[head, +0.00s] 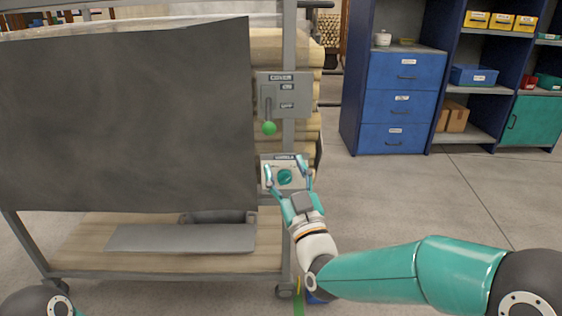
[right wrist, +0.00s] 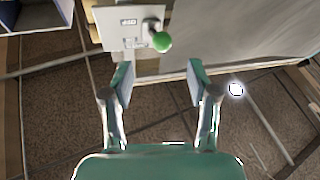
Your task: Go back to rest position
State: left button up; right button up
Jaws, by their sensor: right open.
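In the head view that lever's green ball (head: 269,128) hangs low on a grey switch box (head: 298,95). My left gripper is not in view; only a part of my left arm shows at the bottom left.
A wheeled rack with a large dark sheet (head: 125,115) and a low wooden shelf (head: 170,262) fills the left. Logs are stacked behind the switch box. Blue drawers (head: 401,105) and shelving stand at the back right. The floor (head: 430,190) between is clear.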

jog(key=w+d+f+m+g+h, duration=0.1)
jog(key=d+f, duration=0.2)
jog(key=f, duration=0.3)
jog(key=d+f+g+h+p, duration=0.1)
jog(key=d+f+g, duration=0.15)
jog(key=f, duration=0.45)
jog(key=w+d+f+m+g+h, duration=0.1)
jog(key=d+f, duration=0.2)
jog(key=f, duration=0.3)
jog(key=s+d+f+m+g, duration=0.1)
jog(key=s+f+g, duration=0.25)
jog(key=f, duration=0.55)
jog(key=s+d+f+g, duration=0.1)
jog(key=s+f+g, duration=0.1)
jog(key=s+f, duration=0.45)
jog(key=s+a+f+m+g+y, duration=0.15)
jog(key=s+f+g, duration=0.55)
jog(key=s+f, duration=0.75)
jog(key=s+a+m+g, duration=0.3)
jog(key=s+g, duration=0.1)
jog(key=s, duration=0.6)
notch_tip(320, 180, up, 38)
jog(key=p, duration=3.8)
jog(key=shift+w+d+f+n+p, duration=0.2)
jog(key=shift+w+d+n+p, duration=0.1)
jog(key=shift+n+p, duration=0.1)
